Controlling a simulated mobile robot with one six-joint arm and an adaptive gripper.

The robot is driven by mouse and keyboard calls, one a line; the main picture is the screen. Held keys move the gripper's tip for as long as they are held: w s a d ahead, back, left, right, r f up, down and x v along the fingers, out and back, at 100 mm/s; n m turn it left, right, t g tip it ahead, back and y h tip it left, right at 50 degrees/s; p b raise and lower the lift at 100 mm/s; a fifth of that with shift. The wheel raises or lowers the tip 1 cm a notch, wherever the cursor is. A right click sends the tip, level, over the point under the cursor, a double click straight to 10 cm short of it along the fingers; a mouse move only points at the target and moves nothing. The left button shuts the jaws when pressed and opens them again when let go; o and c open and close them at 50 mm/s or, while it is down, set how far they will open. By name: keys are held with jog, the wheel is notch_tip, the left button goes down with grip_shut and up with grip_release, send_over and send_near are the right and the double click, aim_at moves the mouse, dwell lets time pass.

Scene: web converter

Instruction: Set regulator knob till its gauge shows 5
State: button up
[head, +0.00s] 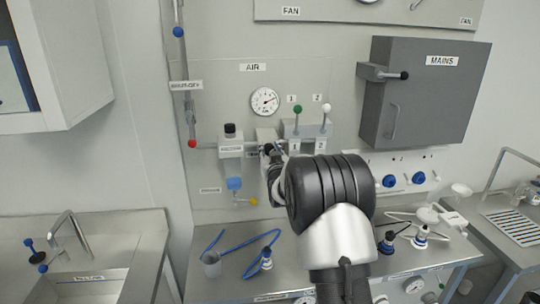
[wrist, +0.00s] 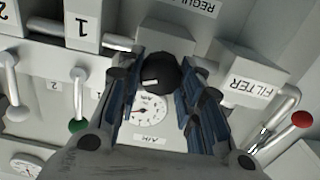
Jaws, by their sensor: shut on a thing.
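The black regulator knob (wrist: 160,72) is between my fingers in the wrist view, with a white mark on its face. My gripper (wrist: 160,80) is shut on it, a blue-padded finger on each side. The wrist view is upside down and shows part of the regulator label (wrist: 196,5) beyond the knob. The round white gauge (head: 264,101) sits on the AIR panel above the regulator in the head view; it also shows in the wrist view (wrist: 150,107). Its numbers are too small to read surely. In the head view my arm hides the knob.
The filter block (head: 230,148) stands left of the regulator. Valves with a green knob (head: 297,109) and a white knob (head: 326,108) stand to the right. A red knob (head: 192,143) is at the left pipe. The grey MAINS box (head: 425,95) juts out at right.

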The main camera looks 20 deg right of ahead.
jog(key=shift+n+b, duration=2.7)
jog(key=shift+b, duration=0.8)
jog(key=o, duration=1.1)
jog(key=shift+c, duration=0.2)
jog(key=shift+a, duration=0.1)
jog(key=v, duration=1.2)
